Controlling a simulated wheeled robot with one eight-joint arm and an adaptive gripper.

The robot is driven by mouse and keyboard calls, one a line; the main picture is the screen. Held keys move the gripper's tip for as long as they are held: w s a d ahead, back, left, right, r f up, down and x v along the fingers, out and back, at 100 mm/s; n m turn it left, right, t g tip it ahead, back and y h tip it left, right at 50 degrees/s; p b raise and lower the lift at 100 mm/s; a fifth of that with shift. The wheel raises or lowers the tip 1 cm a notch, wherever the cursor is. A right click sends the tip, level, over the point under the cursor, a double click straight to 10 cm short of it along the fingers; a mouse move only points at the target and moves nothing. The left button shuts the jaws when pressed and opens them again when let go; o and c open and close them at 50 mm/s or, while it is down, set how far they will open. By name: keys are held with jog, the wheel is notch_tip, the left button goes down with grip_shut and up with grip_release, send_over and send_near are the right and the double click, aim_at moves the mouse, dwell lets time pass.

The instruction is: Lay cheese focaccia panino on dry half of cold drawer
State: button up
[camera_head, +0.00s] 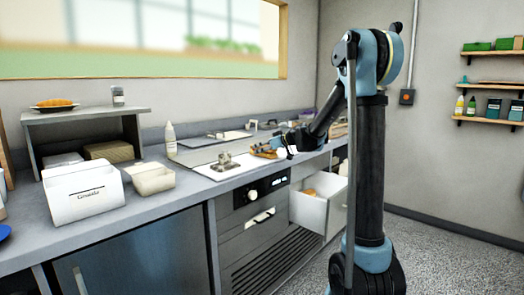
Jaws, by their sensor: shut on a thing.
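My gripper (277,147) is at the end of my arm, over the counter by the white board. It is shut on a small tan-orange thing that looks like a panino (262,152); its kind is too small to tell. The cold drawer (308,211) is pulled out below the counter, to the right of and lower than my gripper. An orange-brown item like bread (310,191) lies inside at its left. The rest of the drawer floor is partly hidden by the drawer front and my arm, and I cannot make out its two halves.
A metal device (225,161) stands on the white board (207,172). A white bottle (170,139) stands behind it. A labelled white box (84,196) and a smaller bin (153,179) are at the left. A raised shelf (84,114) holds a plate with bread (55,104).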

jog(key=o, duration=1.2)
jog(key=v, duration=1.2)
